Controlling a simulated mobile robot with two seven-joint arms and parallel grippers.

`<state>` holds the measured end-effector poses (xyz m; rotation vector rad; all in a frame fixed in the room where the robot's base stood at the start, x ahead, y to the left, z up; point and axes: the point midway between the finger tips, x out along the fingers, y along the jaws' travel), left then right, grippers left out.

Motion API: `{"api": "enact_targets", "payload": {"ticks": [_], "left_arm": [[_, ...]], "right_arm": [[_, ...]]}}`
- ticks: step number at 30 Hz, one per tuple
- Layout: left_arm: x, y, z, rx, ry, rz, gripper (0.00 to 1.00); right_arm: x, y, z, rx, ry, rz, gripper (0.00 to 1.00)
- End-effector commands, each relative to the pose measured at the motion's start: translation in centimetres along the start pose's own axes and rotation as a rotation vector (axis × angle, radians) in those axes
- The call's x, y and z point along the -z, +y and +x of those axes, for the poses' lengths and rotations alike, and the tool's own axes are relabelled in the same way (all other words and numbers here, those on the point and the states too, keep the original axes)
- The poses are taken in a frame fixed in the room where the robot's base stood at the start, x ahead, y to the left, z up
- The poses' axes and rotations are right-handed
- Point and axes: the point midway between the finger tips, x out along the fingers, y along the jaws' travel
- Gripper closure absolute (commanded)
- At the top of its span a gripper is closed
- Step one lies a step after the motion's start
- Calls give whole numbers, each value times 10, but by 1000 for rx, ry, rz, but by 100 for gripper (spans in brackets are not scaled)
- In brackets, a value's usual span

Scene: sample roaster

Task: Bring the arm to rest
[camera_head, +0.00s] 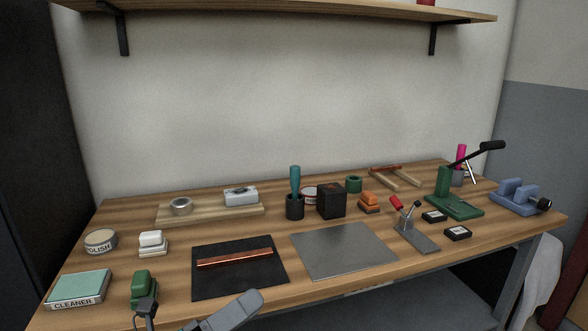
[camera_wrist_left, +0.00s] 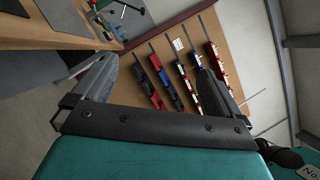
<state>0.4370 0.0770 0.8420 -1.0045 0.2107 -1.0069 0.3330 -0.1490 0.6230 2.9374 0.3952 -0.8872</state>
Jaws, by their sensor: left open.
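My left gripper (camera_head: 200,302) shows at the bottom edge of the head view, in front of the workbench's near edge. Its two fingers are apart, with nothing between them. In the left wrist view, the gripper (camera_wrist_left: 155,65) is also open and empty, its fingers spread over a distant wooden panel (camera_wrist_left: 180,75) with colored items. Most of the left arm is out of the head view. My right gripper is in neither view.
The workbench (camera_head: 330,290) holds a black mat with a copper strip (camera_head: 235,258), a grey metal plate (camera_head: 343,249), a green block (camera_head: 144,286), a cleaner box (camera_head: 78,288), a green press (camera_head: 453,203) and a blue vise (camera_head: 517,196). A shelf (camera_head: 290,9) hangs above.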

Motion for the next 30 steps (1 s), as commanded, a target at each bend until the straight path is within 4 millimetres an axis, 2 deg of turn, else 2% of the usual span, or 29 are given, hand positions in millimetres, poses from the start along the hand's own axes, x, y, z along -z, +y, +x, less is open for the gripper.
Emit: {"api": "enact_targets", "payload": {"ticks": [1,5,9,12,16,17,18,24,30], "left_arm": [[2,14,-11,-72,-130,-255,1],[15,60,-53,-238,-462,-882,1],[58,100,-109,-375,-796,-1446,1],[97,114,-144,-446,-1013,-1764,1],[150,117,-184,-521,-1286,-2106,1],[134,105,-176,-509,-1266,-2080,1],[127,99,-175,-510,-1264,-2067,1],[104,70,-174,-510,-1280,-2042,1],[80,39,-174,-510,-1299,-2018,1]], "right_arm": [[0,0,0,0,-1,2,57],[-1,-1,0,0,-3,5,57],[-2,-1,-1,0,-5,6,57],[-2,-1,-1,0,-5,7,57],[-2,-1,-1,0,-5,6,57],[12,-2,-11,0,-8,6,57],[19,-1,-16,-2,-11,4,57],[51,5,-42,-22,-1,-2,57],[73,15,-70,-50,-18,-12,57]]}}
